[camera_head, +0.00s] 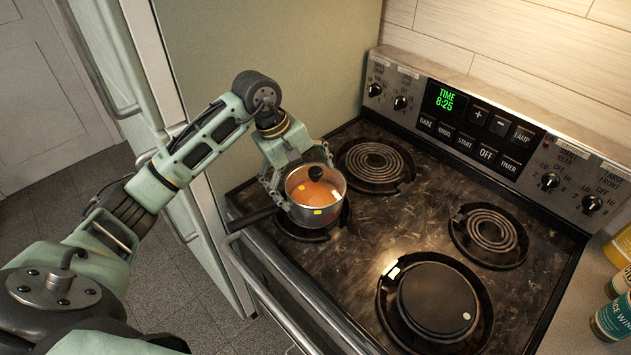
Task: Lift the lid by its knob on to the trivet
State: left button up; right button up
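A small metal saucepan (327,214) with a black handle (254,218) stands on the front left coil. Orange contents with yellow pieces show inside its rim, seemingly through a clear lid. A round black knob (316,173) shows above them. My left gripper (299,172) is at the pot from its far left side. Its fingers are spread apart, one by the pot's left side and one behind the knob, and do not close on it. A flat black disc (437,297) lies over the front right burner; I cannot tell whether it is the trivet. My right gripper is out of view.
The rear left coil (374,163) and rear right coil (490,231) are bare. The control panel (480,120) rises behind the stove. Bottles (614,318) stand on the counter at the right. A pale green cabinet wall (265,70) stands left of the stove.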

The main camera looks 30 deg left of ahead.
aim_at(313, 183)
pick_arm(q)
jog(key=c, duration=1.1)
jog(key=shift+r, duration=0.15)
jog(key=shift+r, duration=0.25)
notch_tip(313, 183, up, 3)
jog(key=shift+r+b, duration=0.1)
jog(key=shift+b, duration=1.05)
jog(key=shift+s+d+r+b, duration=0.5)
jog(key=shift+s+d+r, duration=0.65)
jog(key=shift+s+d, duration=0.25)
jog(key=shift+s+d+r+b, duration=0.55)
jog(key=shift+s+d+r, duration=0.7)
jog(key=shift+d, duration=0.2)
jog(key=shift+s+d+r+b, duration=0.5)
jog(key=shift+s+d+r, duration=0.6)
jog(key=shift+s+d, duration=0.3)
